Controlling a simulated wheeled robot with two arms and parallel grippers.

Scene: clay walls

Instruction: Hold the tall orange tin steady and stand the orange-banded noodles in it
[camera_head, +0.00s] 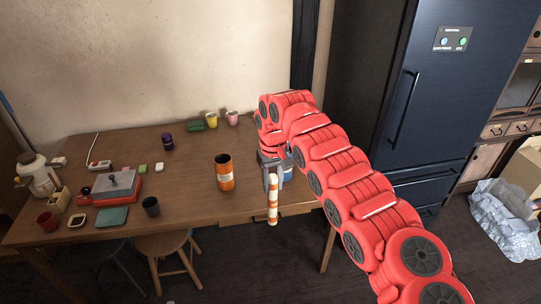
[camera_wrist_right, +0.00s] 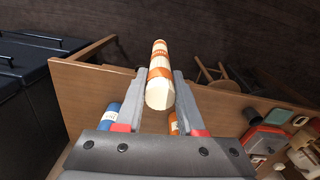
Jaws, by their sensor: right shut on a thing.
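The orange-banded noodles (camera_head: 273,207) are a pale bundle with orange bands, held upright in my right gripper (camera_head: 272,178) by the table's front edge. In the right wrist view the noodles (camera_wrist_right: 159,78) stand between the two fingers of the right gripper (camera_wrist_right: 157,92). The tall orange tin (camera_head: 225,174) stands upright on the table, to the left of the noodles and apart from them. A small part of the orange tin (camera_wrist_right: 174,125) shows behind a finger in the right wrist view. My left gripper is not in view.
A blue tin (camera_head: 287,174) stands behind my right gripper, partly hidden; it also shows in the wrist view (camera_wrist_right: 108,116). A dark cup (camera_head: 151,207) and a red appliance (camera_head: 117,187) are on the left of the table (camera_head: 190,199). Stools (camera_head: 164,243) stand in front.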

